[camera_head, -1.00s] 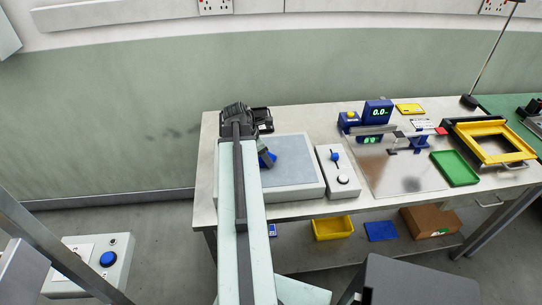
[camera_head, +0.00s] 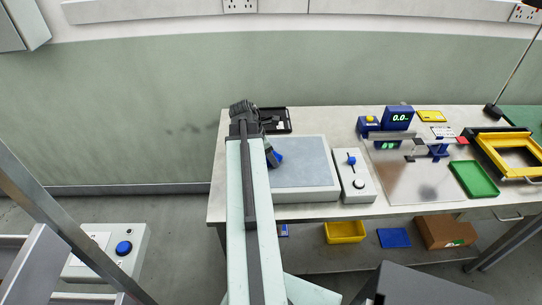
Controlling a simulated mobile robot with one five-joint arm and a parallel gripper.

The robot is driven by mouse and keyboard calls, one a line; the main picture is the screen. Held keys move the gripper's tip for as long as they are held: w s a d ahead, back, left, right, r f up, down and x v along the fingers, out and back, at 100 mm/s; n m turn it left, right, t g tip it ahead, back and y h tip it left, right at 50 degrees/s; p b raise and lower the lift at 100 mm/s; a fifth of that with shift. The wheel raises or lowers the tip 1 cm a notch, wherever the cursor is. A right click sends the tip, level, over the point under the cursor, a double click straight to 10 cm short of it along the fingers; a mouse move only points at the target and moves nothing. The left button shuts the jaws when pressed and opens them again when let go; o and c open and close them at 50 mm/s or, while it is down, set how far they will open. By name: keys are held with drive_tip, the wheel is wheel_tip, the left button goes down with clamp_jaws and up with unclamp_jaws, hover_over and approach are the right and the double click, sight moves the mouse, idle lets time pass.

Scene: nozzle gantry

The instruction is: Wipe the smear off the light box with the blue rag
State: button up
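The light box (camera_head: 305,165), a flat pale box with a blue-grey top, lies on the bench right of my arm. Its left part is hidden behind my arm. My dark gripper (camera_head: 272,156) is over its left part and seems shut on the blue rag (camera_head: 278,158), of which a small patch shows. I cannot tell whether the rag touches the top. I see no clear smear on the visible part of the top; the rest is hidden.
A control box (camera_head: 354,176) with a blue knob stands close to the light box's right. A black tray (camera_head: 276,119) lies behind it. Farther right are a shiny plate (camera_head: 410,180) with a dark spot, a blue display unit (camera_head: 397,117), a green tray (camera_head: 474,179) and a yellow frame (camera_head: 508,154).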

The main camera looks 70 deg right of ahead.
drive_tip(key=shift+r+p, duration=2.55)
drive_tip(key=shift+r, duration=0.25)
wheel_tip(320, 180, up, 3)
drive_tip(key=p, duration=0.3)
drive_tip(key=shift+r, duration=0.15)
drive_tip(key=shift+f, duration=0.25)
